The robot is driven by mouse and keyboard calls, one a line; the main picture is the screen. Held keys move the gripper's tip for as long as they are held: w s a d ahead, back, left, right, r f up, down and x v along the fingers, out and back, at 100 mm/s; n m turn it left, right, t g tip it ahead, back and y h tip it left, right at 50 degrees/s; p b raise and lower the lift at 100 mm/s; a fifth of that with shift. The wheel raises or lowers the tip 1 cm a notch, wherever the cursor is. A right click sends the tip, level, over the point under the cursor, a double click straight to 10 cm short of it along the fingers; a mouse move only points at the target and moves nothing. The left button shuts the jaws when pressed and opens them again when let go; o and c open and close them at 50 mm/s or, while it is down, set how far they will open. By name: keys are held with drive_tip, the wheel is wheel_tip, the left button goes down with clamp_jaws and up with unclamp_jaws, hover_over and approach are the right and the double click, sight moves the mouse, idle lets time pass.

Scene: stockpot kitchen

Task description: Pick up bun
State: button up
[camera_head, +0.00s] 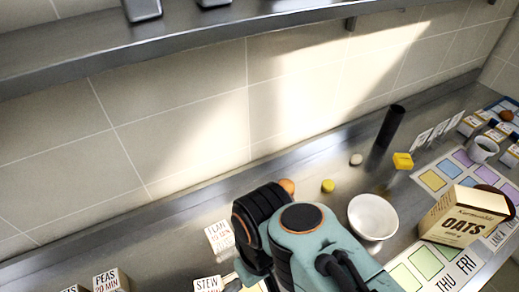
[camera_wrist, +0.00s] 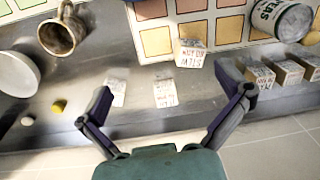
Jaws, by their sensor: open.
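A small orange-brown round thing (camera_head: 287,186), which may be the bun, sits on the steel counter near the wall. My arm partly covers it in the head view. I cannot make it out in the wrist view. A small pale round thing (camera_head: 357,159) lies further right and also shows in the wrist view (camera_wrist: 27,121); I cannot tell whether it is the bun. My gripper (camera_wrist: 164,78) is open and empty, its fingers spread above the counter. My arm hides it in the head view.
A yellow piece (camera_head: 328,186), a white bowl (camera_head: 373,217), an oats box (camera_head: 463,216) and a dark cylinder (camera_head: 391,125) stand to the right. A brown mug (camera_wrist: 60,36), labelled cards (camera_wrist: 164,93) and a lettered block (camera_wrist: 189,53) show in the wrist view. A shelf (camera_head: 200,42) runs above.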

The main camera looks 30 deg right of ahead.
idle(0.3)
drive_tip(key=n, duration=0.7)
hover_over(285, 183)
drive_tip(key=shift+h, duration=0.4)
wheel_tip(285, 183, down, 18)
drive_tip(key=shift+s+r, duration=0.1)
drive_tip(key=shift+r, duration=0.05)
wheel_tip(285, 183, down, 6)
drive_tip(key=shift+r, duration=0.1)
drive_tip(key=shift+f, duration=0.55)
drive_tip(key=c, duration=1.2)
